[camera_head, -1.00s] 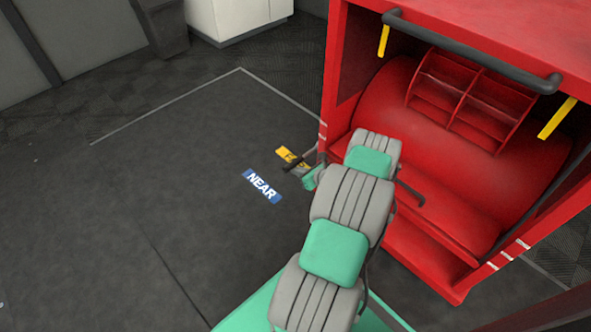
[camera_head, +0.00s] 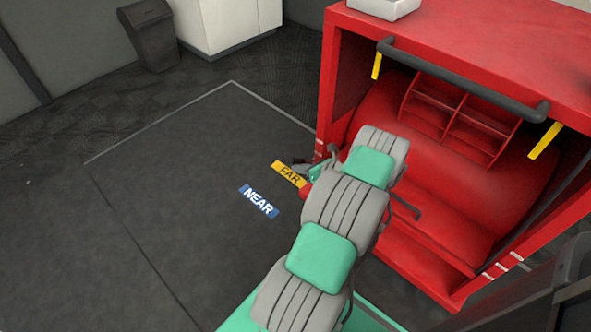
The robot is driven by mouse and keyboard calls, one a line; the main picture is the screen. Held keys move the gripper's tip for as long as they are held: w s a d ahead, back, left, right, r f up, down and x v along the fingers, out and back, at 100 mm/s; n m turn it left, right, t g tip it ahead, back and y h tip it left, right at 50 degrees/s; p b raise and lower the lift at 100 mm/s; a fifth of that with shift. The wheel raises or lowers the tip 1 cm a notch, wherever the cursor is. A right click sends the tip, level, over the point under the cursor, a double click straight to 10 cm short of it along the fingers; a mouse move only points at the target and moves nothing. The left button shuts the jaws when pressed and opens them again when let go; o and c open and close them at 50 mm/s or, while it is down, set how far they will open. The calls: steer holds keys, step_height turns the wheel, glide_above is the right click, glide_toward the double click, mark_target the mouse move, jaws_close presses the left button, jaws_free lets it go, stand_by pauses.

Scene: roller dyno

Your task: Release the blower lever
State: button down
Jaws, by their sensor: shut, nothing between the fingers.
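The red blower machine (camera_head: 335,95) stands at the right, with a rounded red drum inside its open front. A small dark lever-like bar (camera_head: 333,151) shows at its left front post, and I cannot tell for certain that it is the blower lever. My gripper (camera_head: 301,167) is at the end of my arm, beside that post. It is small, partly hidden behind my arm, and shut with nothing held. I cannot tell whether it touches the bar. A small red part (camera_head: 305,190) shows just below it.
A yellow FAR label (camera_head: 289,174) and a blue NEAR label (camera_head: 259,201) show left of my gripper. A dark handle (camera_head: 405,207) sticks out right of my arm. A black rail (camera_head: 465,75) crosses the machine's top front. The floor at left is clear up to a bin (camera_head: 150,35).

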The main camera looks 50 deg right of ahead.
steer(key=shift+w+d+r, duration=0.1)
steer(key=shift+d+r, duration=0.4)
steer(key=shift+r, duration=0.15)
steer(key=shift+d+r, duration=0.15)
step_height(320, 180, down, 3)
steer(key=a, duration=0.3)
steer(key=s+d+r+p, duration=0.2)
steer(key=s, duration=0.7)
steer(key=shift+s+r, duration=0.3)
steer(key=shift+s, duration=0.05)
